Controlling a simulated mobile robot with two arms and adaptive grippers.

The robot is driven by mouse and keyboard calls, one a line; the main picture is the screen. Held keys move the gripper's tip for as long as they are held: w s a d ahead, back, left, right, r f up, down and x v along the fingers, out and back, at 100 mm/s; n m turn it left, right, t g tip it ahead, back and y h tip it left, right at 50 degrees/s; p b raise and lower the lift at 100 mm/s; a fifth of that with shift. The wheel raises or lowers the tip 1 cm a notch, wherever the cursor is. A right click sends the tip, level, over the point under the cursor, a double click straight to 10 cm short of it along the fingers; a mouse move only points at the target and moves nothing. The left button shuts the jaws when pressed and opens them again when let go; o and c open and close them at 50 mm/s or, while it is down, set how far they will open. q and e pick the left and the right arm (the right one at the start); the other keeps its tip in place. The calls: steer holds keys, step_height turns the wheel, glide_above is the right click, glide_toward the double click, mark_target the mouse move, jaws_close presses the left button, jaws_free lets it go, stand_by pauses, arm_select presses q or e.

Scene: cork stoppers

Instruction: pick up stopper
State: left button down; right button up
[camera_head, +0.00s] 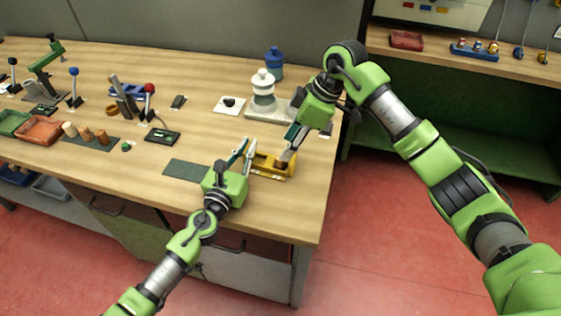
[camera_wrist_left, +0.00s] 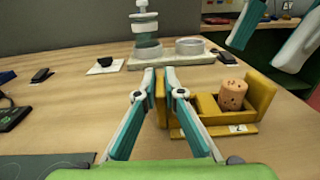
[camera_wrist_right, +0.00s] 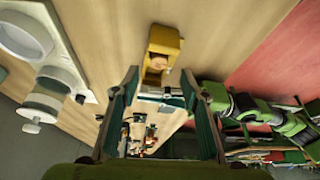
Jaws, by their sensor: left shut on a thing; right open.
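A cork stopper (camera_wrist_left: 232,95) stands in a yellow holder (camera_wrist_left: 262,95) with raised ends. In the right wrist view the stopper (camera_wrist_right: 158,63) shows inside the holder (camera_wrist_right: 164,38), beyond my right fingertips. In the head view the holder (camera_head: 268,169) is near the table's front right, and my right gripper partly hides the stopper. My left gripper (camera_head: 246,150) is shut on the holder's left end wall; its fingertips (camera_wrist_left: 166,80) pinch that wall. My right gripper (camera_head: 291,143) is open and empty, above the stopper and close to it.
Several other corks (camera_head: 86,134) stand on a dark mat at the left. A white and grey stacked jar (camera_head: 263,88) stands on a pale base behind the holder. A green-grey mat (camera_head: 187,170) lies bare left of the holder. The table's right edge is close.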

mark_target(281, 162)
steer(key=x, duration=0.5)
steer(key=shift+a+f, duration=0.1)
steer(key=c, duration=0.8)
